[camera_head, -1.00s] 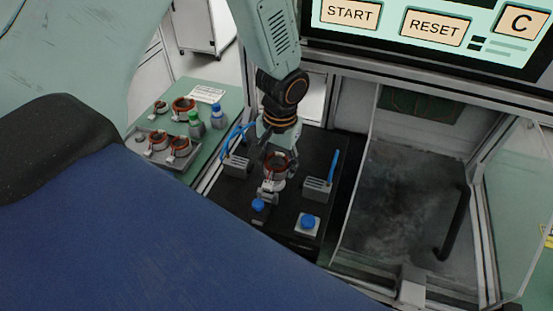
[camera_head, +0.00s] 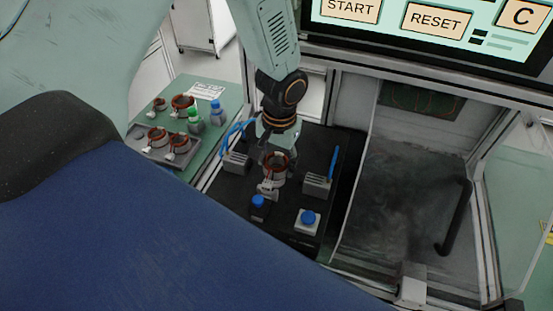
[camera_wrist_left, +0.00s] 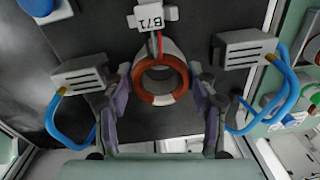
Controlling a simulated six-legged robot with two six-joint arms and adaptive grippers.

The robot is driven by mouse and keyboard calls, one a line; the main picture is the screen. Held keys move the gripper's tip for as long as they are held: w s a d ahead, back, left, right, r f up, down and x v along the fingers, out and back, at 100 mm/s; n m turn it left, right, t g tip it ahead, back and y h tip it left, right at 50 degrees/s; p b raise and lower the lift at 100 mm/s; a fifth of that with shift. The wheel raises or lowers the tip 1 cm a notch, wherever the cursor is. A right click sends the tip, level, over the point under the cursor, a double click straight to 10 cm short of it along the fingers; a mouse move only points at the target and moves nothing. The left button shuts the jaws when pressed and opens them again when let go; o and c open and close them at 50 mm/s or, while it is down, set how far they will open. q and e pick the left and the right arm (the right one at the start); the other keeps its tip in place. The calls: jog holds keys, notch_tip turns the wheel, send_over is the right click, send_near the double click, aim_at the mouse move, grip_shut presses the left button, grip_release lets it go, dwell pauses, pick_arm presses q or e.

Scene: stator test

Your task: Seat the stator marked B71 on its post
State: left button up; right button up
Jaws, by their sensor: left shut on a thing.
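The stator marked B71 is a copper-red ring with a white body and a white tag. In the head view the stator (camera_head: 275,171) is over the black plate (camera_head: 285,238), between two grey blocks. My left gripper (camera_head: 272,152) is shut on the stator, one finger on each side; the fingers also show in the left wrist view (camera_wrist_left: 160,102). The post cannot be made out; the stator and gripper cover that spot. I cannot tell whether the stator touches the plate.
Grey blocks (camera_head: 236,163) (camera_head: 317,185) with blue hoses flank the stator. Two blue buttons (camera_head: 258,201) (camera_head: 308,217) are nearer me. A side table (camera_head: 220,135) holds a tray with several stators and two bottles. A glass-doored bay stands at right.

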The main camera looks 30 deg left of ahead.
pick_arm(q)
jog(key=shift+f, duration=0.3)
jog(key=shift+a+f+b, duration=0.1)
jog(key=shift+f+b, duration=0.25)
jog(key=shift+f+b, duration=0.3)
jog(key=shift+f, duration=0.25)
dwell(0.3)
jog(key=o, duration=1.5)
jog(key=shift+s, duration=0.1)
jog(key=shift+o, duration=0.2)
notch_tip(320, 180, up, 12)
jog(key=shift+d, duration=0.3)
